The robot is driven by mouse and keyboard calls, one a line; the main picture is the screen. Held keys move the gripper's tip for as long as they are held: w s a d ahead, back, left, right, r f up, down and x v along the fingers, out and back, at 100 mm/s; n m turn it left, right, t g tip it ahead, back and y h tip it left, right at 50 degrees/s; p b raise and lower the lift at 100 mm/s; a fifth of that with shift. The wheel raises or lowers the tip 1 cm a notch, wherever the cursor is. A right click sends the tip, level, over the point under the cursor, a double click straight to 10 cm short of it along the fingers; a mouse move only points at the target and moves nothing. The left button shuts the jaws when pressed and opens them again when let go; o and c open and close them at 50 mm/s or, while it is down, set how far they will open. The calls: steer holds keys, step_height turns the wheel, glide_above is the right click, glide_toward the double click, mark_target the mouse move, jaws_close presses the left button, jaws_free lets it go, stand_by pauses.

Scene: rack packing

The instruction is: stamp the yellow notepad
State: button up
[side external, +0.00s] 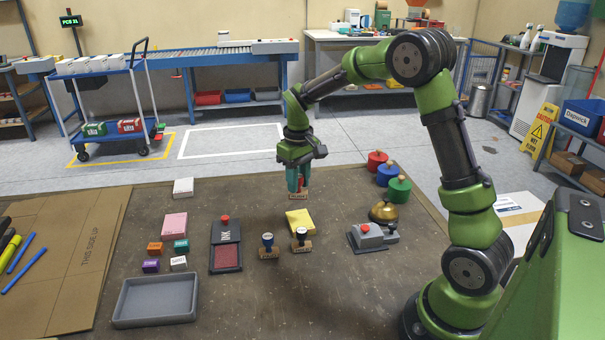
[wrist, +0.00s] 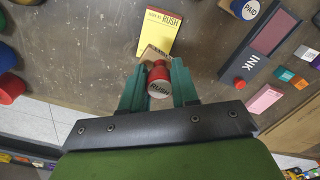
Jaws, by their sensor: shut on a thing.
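The yellow notepad (side external: 300,222) lies on the brown table, behind two stamps. In the wrist view the notepad (wrist: 178,38) has "RUSH" printed near its far end. My gripper (side external: 298,182) is shut on the red-handled stamp (wrist: 159,72), whose cap reads "RUSH". The stamp is upright with its wooden base (side external: 303,195) down, beyond the notepad in the side view. In the wrist view the base overlaps the notepad's near edge. It looks held above the table; the exact gap is hard to tell. The stamp's underside is hidden.
Two wooden stamps, one blue-topped (side external: 268,243) and one dark-topped (side external: 301,240), stand close in front of the notepad. An open ink pad (side external: 227,255) lies left. A grey-red device (side external: 369,235), gold bell (side external: 384,211) and round colored weights (side external: 388,176) stand right. A grey tray (side external: 157,318) is front left.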

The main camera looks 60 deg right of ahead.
mark_target(300, 193)
steer(key=shift+s+f+n, duration=0.3)
steer(key=shift+s+n, duration=0.1)
steer(key=shift+f, duration=0.35)
steer(key=shift+w+f, duration=0.1)
steer(key=shift+f, duration=2.6)
steer(key=shift+f, duration=0.6)
steer(key=shift+r, duration=3.6)
